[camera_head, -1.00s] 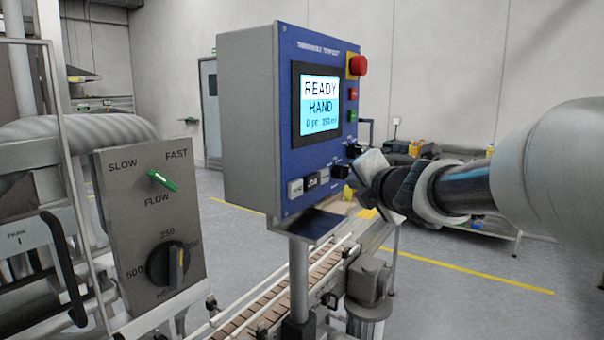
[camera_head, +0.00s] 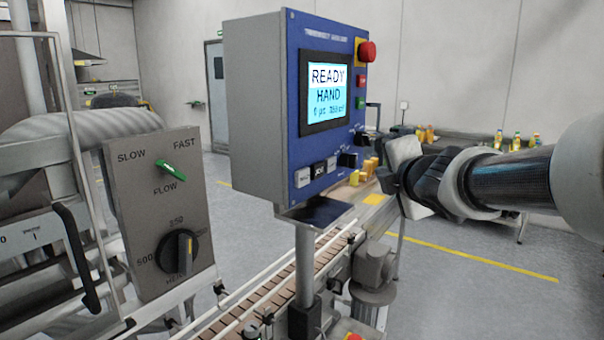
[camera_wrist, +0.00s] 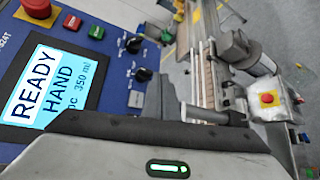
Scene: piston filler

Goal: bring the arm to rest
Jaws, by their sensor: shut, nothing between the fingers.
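My arm reaches in from the right in the head view. My gripper (camera_head: 396,158) is shut and empty, just right of the blue control panel (camera_head: 298,165), and it looks apart from the panel's face. In the wrist view part of my gripper (camera_wrist: 163,103) shows along the lower middle, with the panel (camera_wrist: 120,68) to its upper left. The panel's screen (camera_head: 325,92) reads READY, HAND; it also shows in the wrist view (camera_wrist: 58,85). Black selector knobs (camera_head: 349,159) sit on the panel's lower right, close to my gripper.
A red mushroom button (camera_head: 367,51) sticks out at the panel's top right. A conveyor (camera_head: 275,290) runs below the panel. A grey box with a flow lever and dial (camera_head: 160,215) stands at left. A table with bottles (camera_head: 470,150) is behind my arm. Open floor (camera_head: 480,295) lies at right.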

